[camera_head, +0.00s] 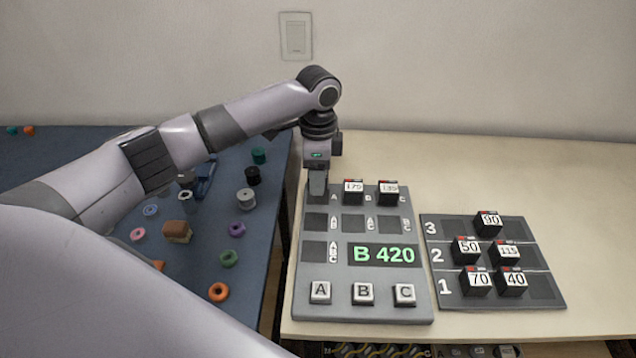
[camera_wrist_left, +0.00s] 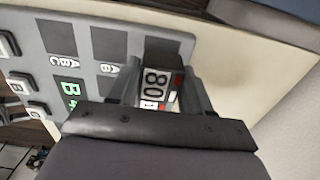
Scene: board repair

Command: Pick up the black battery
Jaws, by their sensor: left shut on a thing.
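My left gripper (camera_head: 318,190) is at the top left corner of the grey board (camera_head: 322,265), by the slot left of the letter A. In the left wrist view the gripper (camera_wrist_left: 163,78) is shut on a black battery (camera_wrist_left: 160,76) labelled 80, with a red mark on its end. I cannot tell whether that battery rests in its slot or is slightly raised. Two more black batteries, 175 (camera_head: 353,193) and 135 (camera_head: 388,193), sit in the board's top row. The display (camera_head: 384,254) reads B 420. My right gripper is not in view.
A grey rack (camera_head: 445,262) at the right holds several black batteries, including 90 (camera_head: 488,225) and 50 (camera_head: 467,251). Buttons A (camera_head: 320,292), B and C line the board's front. The blue table (camera_head: 205,262) at the left carries coloured rings and spools.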

